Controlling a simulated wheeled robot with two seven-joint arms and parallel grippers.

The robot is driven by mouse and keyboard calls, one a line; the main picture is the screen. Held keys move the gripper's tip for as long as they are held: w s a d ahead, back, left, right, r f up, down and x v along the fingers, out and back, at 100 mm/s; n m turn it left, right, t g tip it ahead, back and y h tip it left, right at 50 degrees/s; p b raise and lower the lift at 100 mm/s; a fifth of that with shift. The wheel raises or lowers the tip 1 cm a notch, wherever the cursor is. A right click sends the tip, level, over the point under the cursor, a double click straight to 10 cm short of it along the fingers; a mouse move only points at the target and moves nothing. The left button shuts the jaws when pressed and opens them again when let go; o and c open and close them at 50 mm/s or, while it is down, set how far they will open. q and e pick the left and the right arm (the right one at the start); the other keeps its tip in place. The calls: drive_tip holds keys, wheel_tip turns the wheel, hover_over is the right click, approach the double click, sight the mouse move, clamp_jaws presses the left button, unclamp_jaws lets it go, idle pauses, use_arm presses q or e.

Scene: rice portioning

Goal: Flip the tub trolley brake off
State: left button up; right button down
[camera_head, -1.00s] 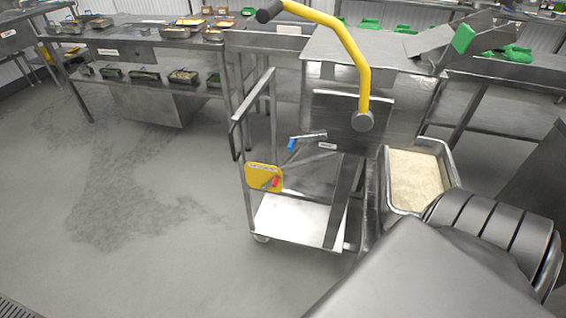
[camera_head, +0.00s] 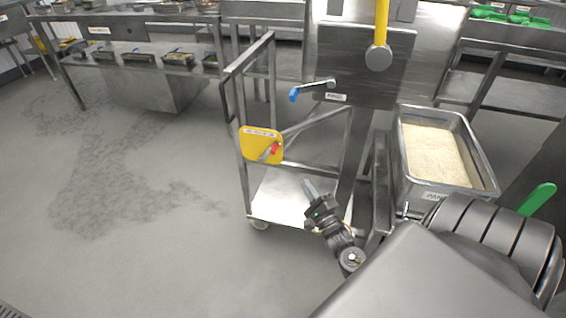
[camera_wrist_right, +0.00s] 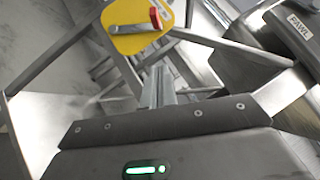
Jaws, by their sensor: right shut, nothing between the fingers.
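The trolley (camera_head: 235,95) is a steel frame on castors with a low shelf. On its side is a yellow plate (camera_head: 250,143) with a red-tipped brake lever (camera_head: 272,150), angled across the plate. The yellow plate (camera_wrist_right: 125,42) and the red lever tip (camera_wrist_right: 156,18) also show at the top of the right wrist view. My right gripper (camera_head: 308,186) is shut and empty, below and right of the plate, apart from the lever. Its closed fingers (camera_wrist_right: 160,84) point up toward the plate in the wrist view. My left gripper is not in view.
A steel tub of rice (camera_head: 484,165) stands right of the trolley. A blue-handled lever (camera_head: 295,94) and a grey panel (camera_head: 350,65) are above the plate, with a yellow arm (camera_head: 381,25) higher up. The floor left of the trolley is clear.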

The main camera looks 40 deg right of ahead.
drive_tip(key=shift+w, duration=0.15)
approach(278, 146)
drive_tip(key=w+d, duration=0.2)
drive_tip(key=d, duration=0.1)
drive_tip(key=w, duration=0.1)
drive_tip(key=a, duration=0.1)
drive_tip(key=w, duration=0.1)
drive_tip(key=shift+w+a+r, duration=0.25)
drive_tip(key=shift+w+r, duration=0.1)
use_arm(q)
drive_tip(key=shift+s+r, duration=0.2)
use_arm(e)
drive_tip(key=shift+w+a+r, duration=0.1)
drive_tip(key=shift+w+a, duration=0.15)
